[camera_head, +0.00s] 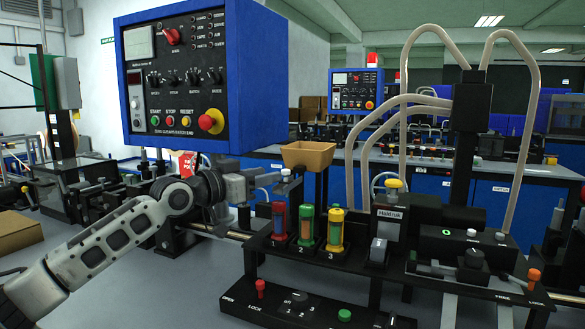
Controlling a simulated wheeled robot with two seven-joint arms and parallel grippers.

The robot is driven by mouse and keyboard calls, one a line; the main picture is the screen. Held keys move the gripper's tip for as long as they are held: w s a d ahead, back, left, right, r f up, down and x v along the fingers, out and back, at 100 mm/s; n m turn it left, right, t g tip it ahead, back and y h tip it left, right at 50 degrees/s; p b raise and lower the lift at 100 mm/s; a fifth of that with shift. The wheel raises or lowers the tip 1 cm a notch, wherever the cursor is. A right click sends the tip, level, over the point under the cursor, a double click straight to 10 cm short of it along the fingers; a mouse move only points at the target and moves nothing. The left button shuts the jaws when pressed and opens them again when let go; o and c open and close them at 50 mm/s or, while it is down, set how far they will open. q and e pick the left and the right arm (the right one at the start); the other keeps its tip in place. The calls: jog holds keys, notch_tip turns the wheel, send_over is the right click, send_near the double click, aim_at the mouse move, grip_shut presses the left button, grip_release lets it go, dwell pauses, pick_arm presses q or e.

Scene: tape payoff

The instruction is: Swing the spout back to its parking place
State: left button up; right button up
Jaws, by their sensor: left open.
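My left arm comes in from the lower left, and my left gripper (270,181) is open at mid-height, below the blue control box. Its fingertips are beside a small light-grey piece (286,176) under the tan open-topped bin (308,155). I cannot tell whether they touch it. I cannot pick out the spout for sure; the gripper may hide part of it. Several beige hoses curve at the right, two of them arching from a black block (471,101). No marked parking place can be made out. My right gripper is not in view.
The blue control box (231,85) hangs above my forearm. Three coloured cylinders (307,227) stand in a black rack at the centre. A black panel (300,305) with knobs is in front. A black machine (461,243) fills the right.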

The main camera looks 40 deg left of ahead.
aim_at(284, 170)
pick_arm(q)
jog(key=w+p, duration=0.1)
jog(key=w, duration=0.1)
jog(key=w+p, duration=0.1)
jog(key=w, duration=0.1)
jog(key=w+p, duration=0.1)
jog(key=w, duration=0.1)
jog(key=shift+w+d+r, duration=0.15)
jog(key=shift+w+d, duration=0.1)
jog(key=shift+w, duration=0.05)
jog(key=shift+w+d+f, duration=0.1)
jog(key=shift+w+f, duration=0.1)
jog(key=shift+w, duration=0.95)
grip_shut()
